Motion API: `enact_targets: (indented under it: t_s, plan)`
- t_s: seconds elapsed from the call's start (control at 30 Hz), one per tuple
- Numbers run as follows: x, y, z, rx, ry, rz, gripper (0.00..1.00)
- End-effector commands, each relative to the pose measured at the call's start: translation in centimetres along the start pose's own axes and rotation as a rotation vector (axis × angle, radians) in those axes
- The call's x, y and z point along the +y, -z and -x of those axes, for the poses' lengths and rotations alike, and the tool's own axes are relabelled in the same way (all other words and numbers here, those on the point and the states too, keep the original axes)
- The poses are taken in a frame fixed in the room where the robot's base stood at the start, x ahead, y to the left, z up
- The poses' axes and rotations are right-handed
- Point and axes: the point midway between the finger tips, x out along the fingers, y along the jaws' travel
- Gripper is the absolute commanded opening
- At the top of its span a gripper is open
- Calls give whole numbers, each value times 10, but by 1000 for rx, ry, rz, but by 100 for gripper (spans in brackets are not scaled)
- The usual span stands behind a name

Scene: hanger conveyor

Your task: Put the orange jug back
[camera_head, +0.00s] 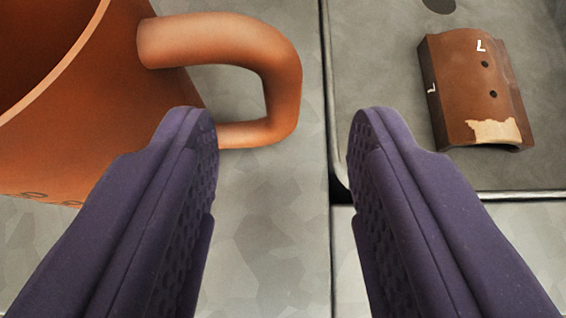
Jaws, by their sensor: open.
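The orange jug (85,130) stands at the upper left, cut off by the picture's left and top edges. Its open rim and dark inside show at the far left. Its looped handle (283,80) points right.
A brown curved block (470,85) with white marks, two dark holes and a chipped pale patch lies on a grey recessed panel (385,60) at the right. A dark seam edges this panel. Mottled grey surface (270,230) below the handle is clear.

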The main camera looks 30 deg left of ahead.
Motion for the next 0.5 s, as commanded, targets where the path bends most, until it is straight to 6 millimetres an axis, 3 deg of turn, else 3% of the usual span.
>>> enact_targets:
  t_s: [0.03,0.2,0.5]
  plan:
    - [0,4,16,-1,-2,-1,45]
    - [0,3,50,-1,-2,0,45]
    - [0,0,69,0,0,0,45]
